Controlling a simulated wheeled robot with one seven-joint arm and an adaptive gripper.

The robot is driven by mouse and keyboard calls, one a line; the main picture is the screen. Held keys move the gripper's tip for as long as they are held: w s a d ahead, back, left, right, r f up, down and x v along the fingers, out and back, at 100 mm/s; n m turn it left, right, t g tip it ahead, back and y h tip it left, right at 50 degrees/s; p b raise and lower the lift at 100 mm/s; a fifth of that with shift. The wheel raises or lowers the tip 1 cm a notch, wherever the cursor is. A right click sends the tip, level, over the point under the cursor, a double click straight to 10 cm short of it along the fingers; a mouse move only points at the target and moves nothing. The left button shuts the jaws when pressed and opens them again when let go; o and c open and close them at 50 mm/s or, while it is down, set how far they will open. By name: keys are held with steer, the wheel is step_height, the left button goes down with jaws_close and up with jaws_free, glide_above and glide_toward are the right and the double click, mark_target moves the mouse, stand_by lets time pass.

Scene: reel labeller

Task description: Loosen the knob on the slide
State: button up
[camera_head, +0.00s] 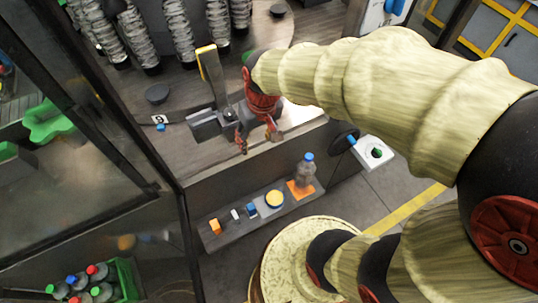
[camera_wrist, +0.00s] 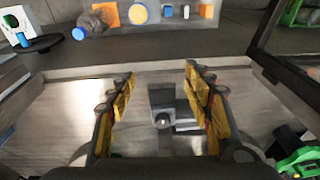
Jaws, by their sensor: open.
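The slide (camera_head: 205,126) is a grey metal block on the machine's worktop, with an upright plate with a yellow edge beside it. A small dark knob (camera_head: 230,114) appears on its right part. In the wrist view the grey slide (camera_wrist: 186,112) lies between and below my fingers, and a small round knob-like part (camera_wrist: 162,121) shows near the middle. My gripper (camera_head: 257,137) is red and dark, just right of the slide. Its yellow-padded fingers (camera_wrist: 160,76) are wide apart with nothing between the pads. I cannot tell whether they touch the slide.
A white box with a green button (camera_head: 376,153) is at right. A dark frame post (camera_head: 150,145) stands at left. Several wrapped columns stand behind.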

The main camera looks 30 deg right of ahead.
steer(key=s+r+t+b, duration=0.1)
steer(key=s+b, duration=0.2)
steer(key=s, duration=0.4)
steer(key=shift+d+r, duration=0.2)
steer(key=shift+r, duration=0.2)
steer(key=shift+w+r, duration=0.1)
